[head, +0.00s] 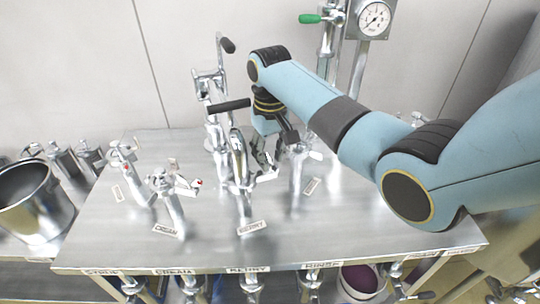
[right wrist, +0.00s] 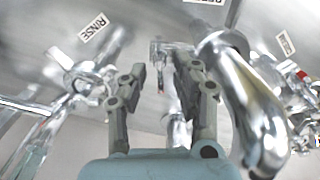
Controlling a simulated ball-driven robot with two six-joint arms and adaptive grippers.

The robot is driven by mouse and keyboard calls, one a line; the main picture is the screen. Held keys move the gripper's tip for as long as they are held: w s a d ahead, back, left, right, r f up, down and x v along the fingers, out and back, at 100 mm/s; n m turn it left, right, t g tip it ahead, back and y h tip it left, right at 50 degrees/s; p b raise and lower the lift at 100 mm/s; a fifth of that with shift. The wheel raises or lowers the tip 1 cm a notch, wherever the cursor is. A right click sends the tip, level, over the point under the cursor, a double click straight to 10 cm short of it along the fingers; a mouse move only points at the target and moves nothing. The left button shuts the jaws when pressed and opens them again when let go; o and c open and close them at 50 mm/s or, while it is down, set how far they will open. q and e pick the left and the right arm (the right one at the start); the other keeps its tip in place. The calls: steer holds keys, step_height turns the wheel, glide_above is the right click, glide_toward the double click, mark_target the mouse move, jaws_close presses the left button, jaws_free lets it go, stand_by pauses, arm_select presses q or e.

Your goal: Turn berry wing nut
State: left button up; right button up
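The chrome berry tap (head: 243,205) stands upright on the steel counter behind its BERRY label (head: 252,227). A small bright chrome wing (head: 266,176) at its right side looks like its wing nut; my gripper partly hides this area. My right gripper (head: 272,152) points down just right of and behind the tap's curved spout. In the right wrist view my right gripper (right wrist: 162,80) has its two grey fingers apart. A thin chrome part (right wrist: 174,105) shows in the gap, and I cannot tell whether a finger touches it. My left gripper is not in view.
The cream tap (head: 174,208) stands to the left, with its CREAM label (head: 166,230) in front. A tall lever fitting (head: 215,110) with black handles stands close behind. A pressure gauge (head: 374,18) is at the back right. A steel pot (head: 34,205) is at the left.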

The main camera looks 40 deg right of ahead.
mark_target(270, 157)
step_height(270, 157, up, 12)
steer(key=shift+f, duration=0.25)
steer(key=shift+f, duration=0.1)
stand_by(0.5)
